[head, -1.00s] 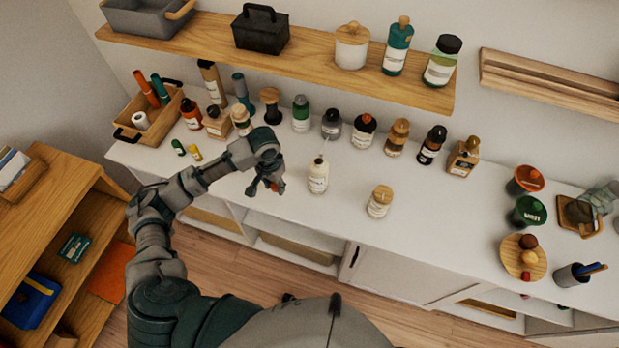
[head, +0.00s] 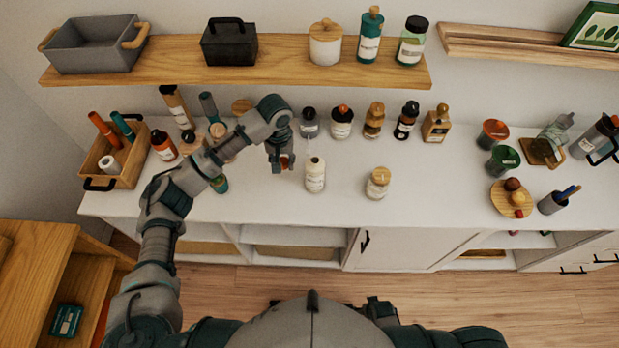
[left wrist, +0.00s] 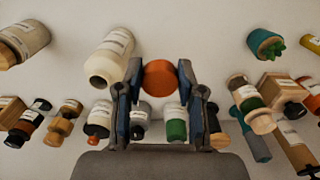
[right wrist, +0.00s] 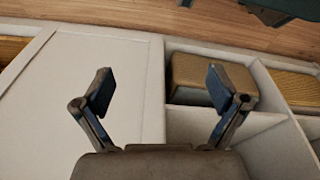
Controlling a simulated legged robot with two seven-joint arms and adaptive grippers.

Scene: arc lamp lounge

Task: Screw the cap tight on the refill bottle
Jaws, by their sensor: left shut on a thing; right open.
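The refill bottle (head: 315,178) is cream with a label and stands upright on the white counter. In the left wrist view the bottle (left wrist: 115,52) shows an open, uncapped mouth. My left gripper (head: 284,162) is just left of the bottle's top in the head view. It is shut on a round orange-brown cap (left wrist: 160,78), which sits between its fingers, apart from the bottle. My right gripper (right wrist: 160,95) is open and empty in front of the low cabinet; I cannot make it out in the head view.
Several bottles line the counter's back, including an amber one (head: 374,120). A wood-lidded jar (head: 378,184) stands right of the refill bottle. A wooden caddy (head: 127,165) is at the left, and a wall shelf (head: 180,66) runs above. The front counter strip is mostly clear.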

